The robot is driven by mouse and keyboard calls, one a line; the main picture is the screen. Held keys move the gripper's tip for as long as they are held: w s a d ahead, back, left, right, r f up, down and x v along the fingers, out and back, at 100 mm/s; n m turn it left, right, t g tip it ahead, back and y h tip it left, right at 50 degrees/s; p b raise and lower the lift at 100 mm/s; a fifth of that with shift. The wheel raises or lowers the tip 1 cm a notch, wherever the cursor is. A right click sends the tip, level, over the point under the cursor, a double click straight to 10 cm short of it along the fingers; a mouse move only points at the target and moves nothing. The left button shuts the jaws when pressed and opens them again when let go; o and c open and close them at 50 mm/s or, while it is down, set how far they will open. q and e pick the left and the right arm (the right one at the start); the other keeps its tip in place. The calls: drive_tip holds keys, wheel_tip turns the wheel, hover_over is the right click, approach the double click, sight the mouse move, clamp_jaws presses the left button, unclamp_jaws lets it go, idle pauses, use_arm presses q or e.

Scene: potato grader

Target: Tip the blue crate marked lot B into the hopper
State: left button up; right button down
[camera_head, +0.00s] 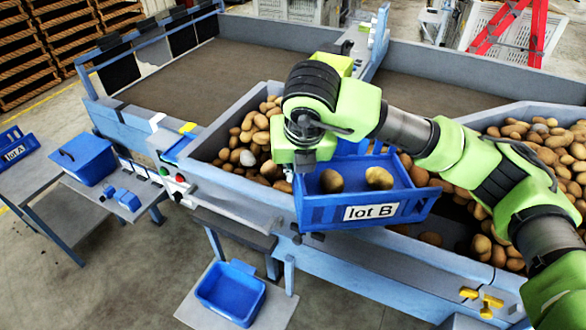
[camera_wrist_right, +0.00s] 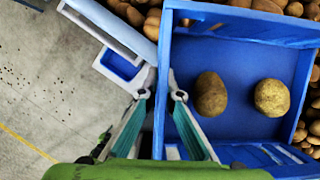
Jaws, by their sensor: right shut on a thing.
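The blue lot B crate (camera_head: 415,207) is held over the front part of the potato-filled hopper (camera_head: 226,122). Its white label faces the front, and two potatoes (camera_head: 379,178) lie inside on its floor. The crate looks roughly level. My right gripper (camera_head: 303,165) is shut on the crate's left wall. In the right wrist view, the two fingertips (camera_wrist_right: 164,92) stand on either side of the blue crate wall (camera_wrist_right: 163,50), and both potatoes (camera_wrist_right: 271,97) show inside. My left gripper is not in view.
The lot A crate (camera_head: 17,146) and a blue bin (camera_head: 84,158) stand on tables at the left. Another blue bin (camera_head: 230,291) sits low in front of the machine. Buttons (camera_head: 171,178) line the machine's front left. A red ladder (camera_head: 510,28) stands behind.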

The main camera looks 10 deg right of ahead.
drive_tip(key=shift+d+r+y, duration=0.3)
drive_tip(key=shift+d+r, duration=0.1)
drive_tip(key=shift+r, duration=0.05)
drive_tip(key=shift+w+d+r+y+p, duration=0.1)
drive_tip(key=shift+d+r+y+p, duration=0.1)
drive_tip(key=shift+d+y+p, duration=0.15)
drive_tip(key=shift+d+r+y+p, duration=0.75)
drive_tip(key=shift+d+r, duration=0.1)
drive_tip(key=shift+r, duration=0.2)
drive_tip(key=shift+d+r+m+y+p, duration=0.4)
drive_tip(key=shift+d+r+y, duration=0.2)
drive_tip(key=shift+d+r, duration=0.25)
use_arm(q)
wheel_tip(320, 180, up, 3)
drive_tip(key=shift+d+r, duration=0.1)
